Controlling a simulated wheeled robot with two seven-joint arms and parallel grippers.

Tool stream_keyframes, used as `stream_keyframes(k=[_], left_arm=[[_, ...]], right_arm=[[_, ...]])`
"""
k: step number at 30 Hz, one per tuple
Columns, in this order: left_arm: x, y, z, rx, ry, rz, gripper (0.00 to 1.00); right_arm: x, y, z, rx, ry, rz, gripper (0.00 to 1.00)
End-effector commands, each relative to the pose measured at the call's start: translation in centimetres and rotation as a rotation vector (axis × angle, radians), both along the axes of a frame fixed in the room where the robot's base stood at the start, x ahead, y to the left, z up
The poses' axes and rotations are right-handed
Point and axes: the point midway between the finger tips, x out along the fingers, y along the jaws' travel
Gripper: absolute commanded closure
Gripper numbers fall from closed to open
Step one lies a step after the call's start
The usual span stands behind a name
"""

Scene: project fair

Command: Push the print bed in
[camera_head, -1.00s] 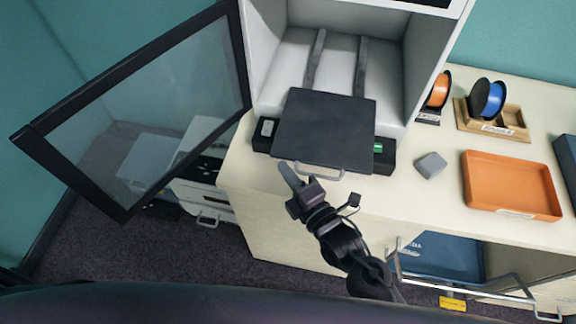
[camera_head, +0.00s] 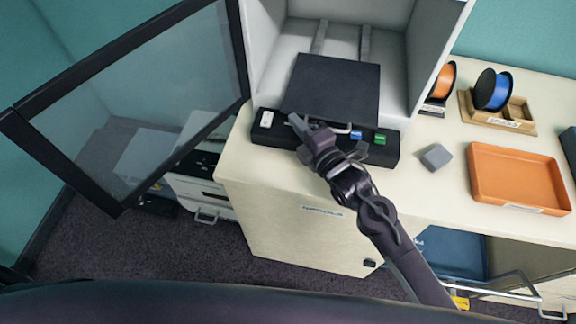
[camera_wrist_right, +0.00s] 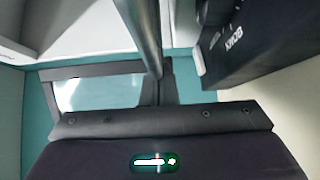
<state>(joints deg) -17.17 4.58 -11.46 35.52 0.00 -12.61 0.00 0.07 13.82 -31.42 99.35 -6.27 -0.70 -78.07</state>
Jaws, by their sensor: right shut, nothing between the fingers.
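The print bed (camera_head: 334,80) is a dark square plate inside the open white printer (camera_head: 425,50), its front edge just behind the black front panel (camera_head: 378,150). A pale handle (camera_head: 342,130) is on the bed's front edge, partly hidden by my right gripper. My right gripper (camera_head: 294,119) is shut and empty, its fingertips at the bed's front edge, left of the handle; I cannot tell whether they touch. The right wrist view shows a grey finger (camera_wrist_right: 143,35) and the panel with a KNOB label (camera_wrist_right: 235,42). My left gripper is not in view.
The printer's glass door (camera_head: 140,105) stands open at the left. On the table are a grey block (camera_head: 436,156), an orange tray (camera_head: 520,177), an orange spool (camera_head: 443,80) and a blue spool (camera_head: 491,90) on a wooden holder. Two rails run behind the bed.

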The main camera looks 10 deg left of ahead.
Motion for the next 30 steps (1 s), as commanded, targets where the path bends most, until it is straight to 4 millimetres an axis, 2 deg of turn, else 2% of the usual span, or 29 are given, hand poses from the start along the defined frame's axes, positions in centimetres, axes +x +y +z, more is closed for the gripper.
stream_keyframes(k=[1, 3, 10, 15, 30], left_arm=[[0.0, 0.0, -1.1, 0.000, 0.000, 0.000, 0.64], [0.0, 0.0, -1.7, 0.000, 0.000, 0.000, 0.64], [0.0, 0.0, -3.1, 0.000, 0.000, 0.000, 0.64], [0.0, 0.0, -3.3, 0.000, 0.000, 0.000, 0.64], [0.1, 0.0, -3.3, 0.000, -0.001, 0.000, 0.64]], right_arm=[[1.4, -0.2, -0.4, -0.003, -0.006, -0.001, 1.00], [2.8, -0.3, -0.4, -0.003, -0.005, 0.000, 1.00], [6.1, -0.7, -0.3, -0.002, -0.001, 0.000, 1.00], [6.8, -0.8, -0.2, -0.001, 0.002, 0.001, 1.00], [6.9, -0.9, -0.1, -0.001, 0.002, 0.001, 1.00]])
